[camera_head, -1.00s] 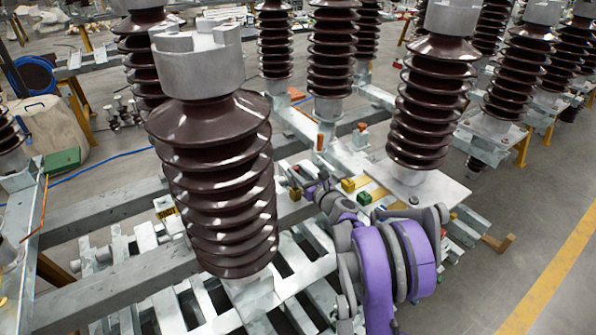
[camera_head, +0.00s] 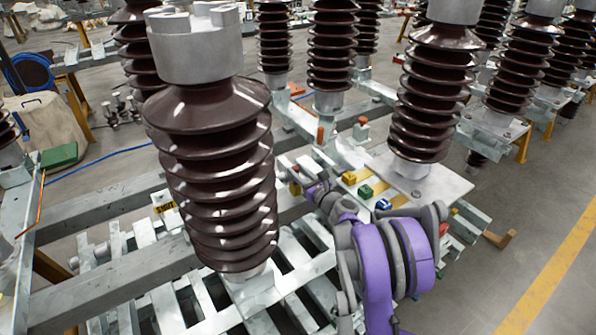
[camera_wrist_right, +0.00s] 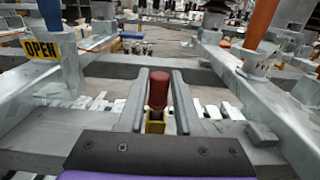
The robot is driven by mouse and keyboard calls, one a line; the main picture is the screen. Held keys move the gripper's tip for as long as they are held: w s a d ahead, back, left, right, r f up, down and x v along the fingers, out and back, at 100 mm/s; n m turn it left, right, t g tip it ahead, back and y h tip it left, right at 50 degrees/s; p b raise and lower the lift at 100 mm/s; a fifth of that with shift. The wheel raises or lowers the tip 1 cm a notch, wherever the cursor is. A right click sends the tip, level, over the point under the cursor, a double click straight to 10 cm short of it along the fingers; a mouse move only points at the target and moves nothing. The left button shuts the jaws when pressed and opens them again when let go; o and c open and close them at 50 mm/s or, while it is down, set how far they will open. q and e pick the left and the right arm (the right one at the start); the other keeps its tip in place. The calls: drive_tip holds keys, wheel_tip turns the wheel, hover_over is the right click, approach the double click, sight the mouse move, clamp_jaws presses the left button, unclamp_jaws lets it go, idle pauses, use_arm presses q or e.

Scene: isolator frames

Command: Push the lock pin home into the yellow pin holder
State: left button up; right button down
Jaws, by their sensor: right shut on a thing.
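The lock pin (camera_wrist_right: 158,90) shows as a dark red, round-topped cylinder between the two grey fingers of my right gripper (camera_wrist_right: 159,95) in the right wrist view. The gripper is shut on it. The yellow pin holder (camera_wrist_right: 155,122) shows right behind and below the pin. How deep the pin sits in it cannot be told, as the fingers and the gripper body hide the lower part. In the head view my right gripper (camera_head: 303,182) is small, beside the yellow holder (camera_head: 295,188) on the frame. My left gripper is not in view.
Yellow, green and blue blocks (camera_head: 366,191) sit right of the gripper, by a plate bearing a brown insulator (camera_head: 425,100). A large insulator (camera_head: 215,170) stands close on the left. An OPEN sign (camera_wrist_right: 41,50) hangs at left in the wrist view.

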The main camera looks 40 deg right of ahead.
drive_tip(key=shift+f+b, duration=0.6)
drive_tip(key=shift+f, duration=0.4)
drive_tip(key=c, duration=0.5)
unclamp_jaws()
drive_tip(key=s+a, duration=0.1)
drive_tip(key=s, duration=0.9)
drive_tip(key=shift+s+p, duration=0.35)
drive_tip(key=shift+s, duration=0.05)
drive_tip(key=shift+a, duration=0.1)
